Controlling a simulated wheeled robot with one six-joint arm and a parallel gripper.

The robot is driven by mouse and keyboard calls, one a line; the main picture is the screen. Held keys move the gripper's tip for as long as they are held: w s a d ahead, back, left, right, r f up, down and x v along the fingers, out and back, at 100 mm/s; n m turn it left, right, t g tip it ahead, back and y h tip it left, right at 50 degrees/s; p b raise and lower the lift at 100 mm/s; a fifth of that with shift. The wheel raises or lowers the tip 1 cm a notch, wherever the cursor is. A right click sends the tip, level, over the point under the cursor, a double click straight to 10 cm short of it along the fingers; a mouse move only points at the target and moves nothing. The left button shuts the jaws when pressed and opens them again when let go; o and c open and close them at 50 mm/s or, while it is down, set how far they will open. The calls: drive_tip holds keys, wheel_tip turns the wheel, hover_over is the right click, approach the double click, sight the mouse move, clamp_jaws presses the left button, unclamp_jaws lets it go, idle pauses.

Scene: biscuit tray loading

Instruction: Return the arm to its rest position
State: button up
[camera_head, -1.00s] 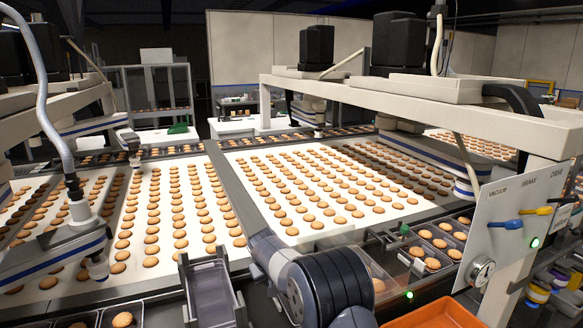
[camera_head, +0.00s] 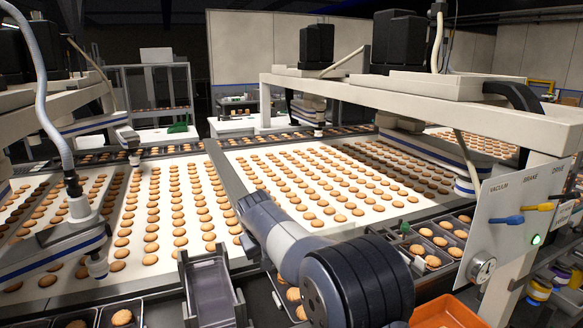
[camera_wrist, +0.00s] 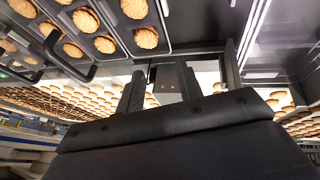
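My arm (camera_head: 345,275) shows in the head view at the lower middle, in front of the conveyor. My gripper is hidden behind it there. In the wrist view my gripper (camera_wrist: 160,88) shows two dark fingers standing apart, with a gap between them. I see no biscuit held in the gap. A grey block shows behind the fingers; I cannot tell what it belongs to.
The white conveyor belt (camera_head: 281,190) carries rows of biscuits. An empty grey tray holder (camera_head: 210,290) stands left of my arm. Trays with biscuits (camera_head: 440,243), an orange bin (camera_head: 450,312) and a control panel (camera_head: 513,222) stand to the right. Biscuit trays also show in the wrist view (camera_wrist: 110,20).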

drive_tip(key=p+x, duration=0.2)
drive_tip(key=x, duration=0.8)
drive_tip(key=shift+f, duration=0.1)
wheel_tip(320, 180, down, 5)
drive_tip(key=b, duration=0.2)
drive_tip(key=shift+w+f+b, duration=0.1)
drive_tip(key=shift+b, duration=0.2)
wheel_tip(320, 180, up, 10)
drive_tip(key=p, duration=0.7)
drive_tip(key=shift+f+p, duration=0.2)
drive_tip(key=shift+p, duration=0.15)
